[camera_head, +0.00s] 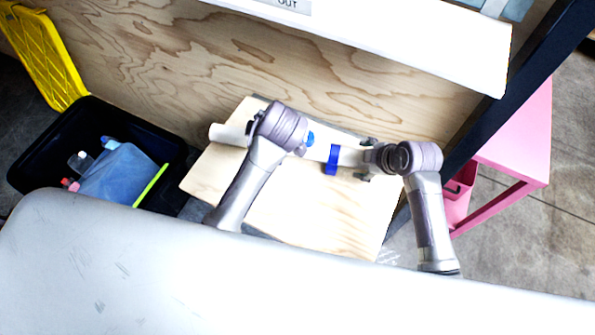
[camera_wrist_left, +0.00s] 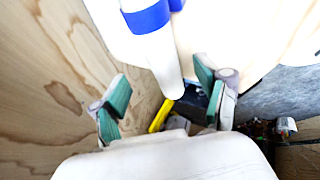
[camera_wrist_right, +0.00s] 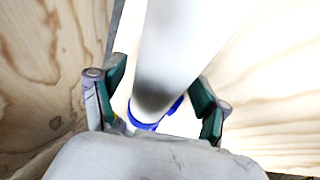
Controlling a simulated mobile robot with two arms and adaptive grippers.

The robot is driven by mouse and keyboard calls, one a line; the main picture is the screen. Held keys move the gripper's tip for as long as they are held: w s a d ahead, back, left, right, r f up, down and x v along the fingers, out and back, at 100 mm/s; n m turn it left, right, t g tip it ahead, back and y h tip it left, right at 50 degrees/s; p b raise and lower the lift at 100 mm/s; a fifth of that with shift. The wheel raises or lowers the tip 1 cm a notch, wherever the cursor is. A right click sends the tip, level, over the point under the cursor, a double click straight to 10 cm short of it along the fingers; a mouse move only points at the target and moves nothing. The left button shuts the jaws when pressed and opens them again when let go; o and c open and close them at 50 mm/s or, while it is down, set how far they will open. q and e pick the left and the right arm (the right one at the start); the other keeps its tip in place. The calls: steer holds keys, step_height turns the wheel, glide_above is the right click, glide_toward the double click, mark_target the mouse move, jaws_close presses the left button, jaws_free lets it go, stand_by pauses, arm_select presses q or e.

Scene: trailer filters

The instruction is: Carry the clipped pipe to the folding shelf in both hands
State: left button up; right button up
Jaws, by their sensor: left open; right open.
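The white pipe (camera_head: 350,157) with blue clips (camera_head: 332,160) lies over the plywood folding shelf (camera_head: 320,215), near its back edge; I cannot tell whether it touches the board. My left gripper (camera_head: 252,126) is at the pipe's left part. In the left wrist view its fingers (camera_wrist_left: 165,95) are apart, with the pipe (camera_wrist_left: 165,55) running between them. My right gripper (camera_head: 369,158) is at the pipe's right end. In the right wrist view its fingers (camera_wrist_right: 158,98) stand open on either side of the pipe (camera_wrist_right: 180,50). My left wrist hides part of the pipe.
A black bin (camera_head: 30,168) with bottles and a blue item stands left of the shelf, its yellow lid (camera_head: 45,55) raised. A plywood wall (camera_head: 150,60) rises behind. A dark post (camera_head: 520,85) and a pink stand (camera_head: 520,140) are at right.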

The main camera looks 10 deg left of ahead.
steer(key=shift+s+d+r, duration=0.1)
steer(key=shift+r, duration=0.15)
arm_select(q)
steer(key=v, duration=0.3)
arm_select(e)
steer(key=v, duration=1.1)
steer(key=shift+r, duration=0.2)
steer(key=shift+s, duration=0.15)
arm_select(q)
steer(key=p+v, duration=0.7)
arm_select(e)
step_height(320, 180, up, 7)
